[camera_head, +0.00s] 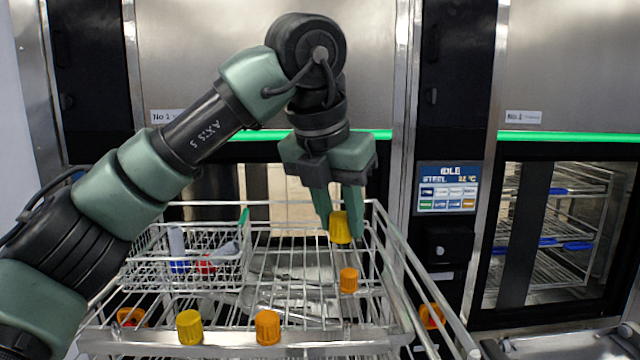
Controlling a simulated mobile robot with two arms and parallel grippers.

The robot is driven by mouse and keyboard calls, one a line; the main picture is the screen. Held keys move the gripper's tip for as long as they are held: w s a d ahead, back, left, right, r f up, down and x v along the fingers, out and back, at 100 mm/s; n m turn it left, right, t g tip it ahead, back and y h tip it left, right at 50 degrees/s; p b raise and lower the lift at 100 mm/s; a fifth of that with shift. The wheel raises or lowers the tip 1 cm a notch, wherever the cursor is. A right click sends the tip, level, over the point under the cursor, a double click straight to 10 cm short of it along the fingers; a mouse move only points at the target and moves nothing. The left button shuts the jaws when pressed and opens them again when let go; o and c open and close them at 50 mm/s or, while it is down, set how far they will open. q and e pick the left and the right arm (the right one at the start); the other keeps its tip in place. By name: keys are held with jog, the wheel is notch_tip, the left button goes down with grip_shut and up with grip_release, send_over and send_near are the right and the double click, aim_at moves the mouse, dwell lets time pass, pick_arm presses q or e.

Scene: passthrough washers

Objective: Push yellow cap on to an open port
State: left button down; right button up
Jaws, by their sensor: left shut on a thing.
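My left gripper (338,212) reaches down over the right part of the wire rack (300,338). It is shut on a yellow cap (340,228), which sits upright between and just below the fingertips. An orange cap (348,280) stands right below it in the picture. A second yellow cap (189,327) and another orange cap (267,327) stand on the rack's front rail. Whether the held cap touches a port is hidden, and no open port can be made out. My right gripper is not in view.
A small wire basket (190,283) with blue, red and grey items sits on the rack's left side. Washers with dark doors stand behind; a control panel (447,188) is right of the rack. Orange parts (432,316) show low at both sides.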

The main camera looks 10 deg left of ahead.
pick_arm(q)
send_over(346, 323)
notch_tip(346, 323, down, 3)
jog(key=shift+w+f+b, duration=0.1)
jog(key=shift+f+b, duration=1.8)
jog(key=shift+f, duration=1.2)
jog(key=shift+b, duration=0.35)
jog(key=shift+f+b, duration=1.65)
jog(key=shift+f, duration=0.05)
jog(key=c, duration=1)
grip_release()
jog(key=shift+o, duration=0.2)
jog(key=shift+r, duration=0.15)
